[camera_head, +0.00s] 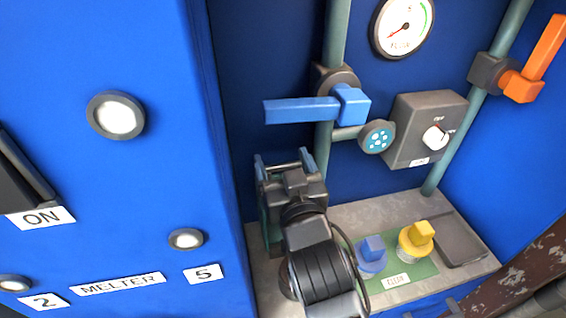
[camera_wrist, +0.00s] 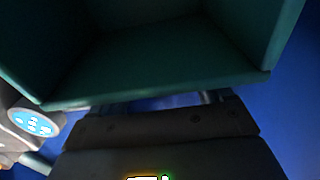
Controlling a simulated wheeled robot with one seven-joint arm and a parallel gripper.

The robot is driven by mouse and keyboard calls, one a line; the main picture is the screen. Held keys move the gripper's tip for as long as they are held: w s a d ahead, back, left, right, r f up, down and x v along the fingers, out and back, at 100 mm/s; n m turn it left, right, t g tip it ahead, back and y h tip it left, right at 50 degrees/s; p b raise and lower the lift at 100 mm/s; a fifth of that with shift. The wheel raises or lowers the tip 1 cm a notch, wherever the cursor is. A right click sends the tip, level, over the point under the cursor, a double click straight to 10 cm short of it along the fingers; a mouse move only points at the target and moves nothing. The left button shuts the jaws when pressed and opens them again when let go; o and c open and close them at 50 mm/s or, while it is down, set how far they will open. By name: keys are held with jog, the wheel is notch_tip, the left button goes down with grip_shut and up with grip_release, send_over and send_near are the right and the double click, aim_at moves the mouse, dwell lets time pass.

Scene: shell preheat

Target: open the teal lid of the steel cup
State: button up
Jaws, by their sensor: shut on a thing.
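In the wrist view a teal open box-like thing (camera_wrist: 160,75), with a floor and side walls, fills the upper part, right at my gripper. Its teal side (camera_head: 264,222) shows left of my gripper in the head view. My gripper is shut on this teal thing. The fingertip contact is hidden, and I cannot tell whether this is the lid. I cannot make out the steel cup; my arm hides part of the shelf.
A blue-topped (camera_head: 371,254) and a yellow-topped container (camera_head: 416,240) stand on a green mat (camera_head: 423,268) right of my arm. The blue valve handle (camera_head: 300,110), grey switch box (camera_head: 418,125) and orange handle (camera_head: 540,55) stick out above. The blue melter panel (camera_head: 110,200) is on the left.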

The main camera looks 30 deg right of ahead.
jog(key=shift+r+v, duration=0.2)
jog(key=shift+v, duration=1.3)
jog(key=shift+r+v, duration=0.2)
jog(key=shift+v, duration=1.35)
jog(key=o, duration=1.4)
